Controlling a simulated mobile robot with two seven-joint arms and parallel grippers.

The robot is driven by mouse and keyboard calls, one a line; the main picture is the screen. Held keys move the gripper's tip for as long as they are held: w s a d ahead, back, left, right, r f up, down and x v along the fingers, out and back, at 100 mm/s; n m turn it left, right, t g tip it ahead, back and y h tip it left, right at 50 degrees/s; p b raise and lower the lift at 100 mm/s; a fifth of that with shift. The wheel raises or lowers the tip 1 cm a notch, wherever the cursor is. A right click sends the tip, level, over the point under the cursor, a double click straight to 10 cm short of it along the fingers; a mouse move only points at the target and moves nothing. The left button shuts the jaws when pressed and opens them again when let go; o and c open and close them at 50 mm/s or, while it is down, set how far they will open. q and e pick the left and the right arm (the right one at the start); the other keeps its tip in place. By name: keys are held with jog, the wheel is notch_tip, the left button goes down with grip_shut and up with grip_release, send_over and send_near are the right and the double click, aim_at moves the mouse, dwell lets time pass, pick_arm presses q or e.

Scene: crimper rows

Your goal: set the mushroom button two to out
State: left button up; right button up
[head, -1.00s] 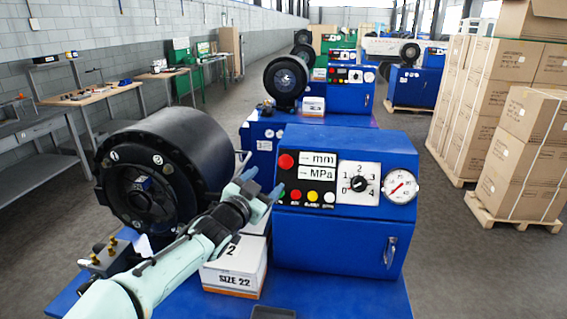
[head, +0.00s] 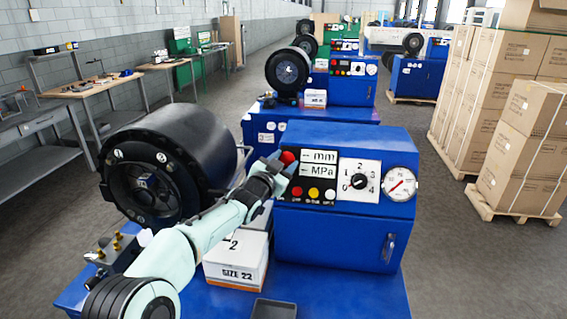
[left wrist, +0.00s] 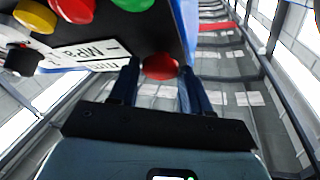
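The red mushroom button (head: 288,157) is at the top left of the near blue machine's control panel, beside the mm and MPa labels. In the left wrist view the red button (left wrist: 160,67) shows between the tips of my two dark blue fingers. My left gripper (head: 283,166) is at the panel's upper left corner, and it also shows in the left wrist view (left wrist: 158,80). Its fingers are apart, one on each side of the button; I cannot tell whether they touch it. How far the button stands out is not clear. My right gripper is not in view.
Below the button is a row of small coloured buttons (head: 313,193). A selector dial (head: 358,181) and a gauge (head: 400,183) are to the right. The black crimper head (head: 165,165) and a SIZE 22 box (head: 237,268) are near my left arm.

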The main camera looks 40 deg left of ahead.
pick_arm(q)
grip_shut()
jog(key=shift+s+d+r+b, duration=0.25)
jog(key=shift+s+r+b, duration=0.05)
jog(key=shift+s, duration=0.05)
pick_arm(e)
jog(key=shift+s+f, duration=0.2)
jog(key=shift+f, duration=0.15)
pick_arm(q)
jog(key=o, duration=0.6)
grip_release()
jog(key=shift+s+r, duration=0.1)
jog(key=shift+c, duration=0.2)
jog(key=shift+s, duration=0.25)
jog(key=b+v, duration=0.2)
jog(key=v, duration=1.1)
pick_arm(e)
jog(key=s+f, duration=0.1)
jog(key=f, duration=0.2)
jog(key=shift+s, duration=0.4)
pick_arm(q)
jog(key=shift+w+d, duration=0.1)
